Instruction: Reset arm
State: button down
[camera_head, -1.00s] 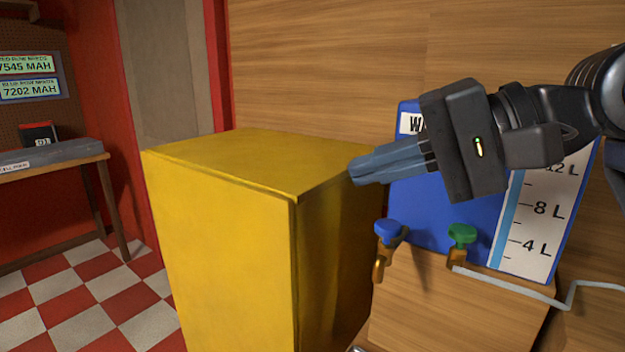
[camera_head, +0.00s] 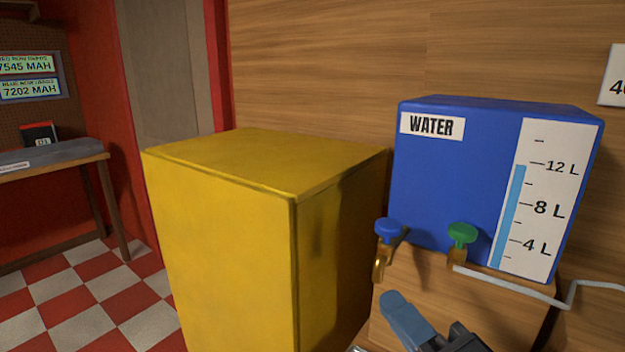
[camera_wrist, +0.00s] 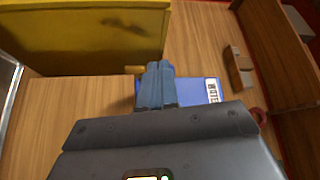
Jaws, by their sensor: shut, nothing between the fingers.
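My gripper (camera_head: 412,322) is at the bottom of the head view, below the blue tap, with its blue-grey fingers together and nothing between them. Part of the gripper body is cut off by the lower edge. In the wrist view my gripper (camera_wrist: 156,72) shows its closed fingers pointing up the picture, with part of the blue water tank (camera_wrist: 203,92) behind them. No object is held.
The yellow cabinet (camera_head: 220,250) stands left of my gripper. The blue water tank (camera_head: 450,180), with blue (camera_head: 388,231) and green (camera_head: 461,235) taps, sits on a wooden stand. A pale hose (camera_head: 515,288) runs right from the green tap. A workbench (camera_head: 50,163) is far left.

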jog(key=s+d+f+n+g+h, duration=0.1)
jog(key=s+d+f+h, duration=0.25)
jog(key=s+f, duration=0.35)
jog(key=s+d+f+n+h, duration=0.1)
jog(key=s+d+f+h, duration=0.1)
jog(key=s+f+h, duration=0.5)
jog(key=s+d+n+g+y, duration=0.1)
jog(key=s+d+n, duration=0.2)
jog(key=s, duration=0.6)
jog(key=s+d+r+n+y, duration=0.1)
jog(key=s+d+n, duration=0.2)
jog(key=s, duration=0.7)
jog(key=n, duration=0.2)
jog(key=shift+s+r+n+g+y, duration=0.15)
jog(key=shift+s+n+g+y, duration=0.15)
jog(key=shift+g+y, duration=0.1)
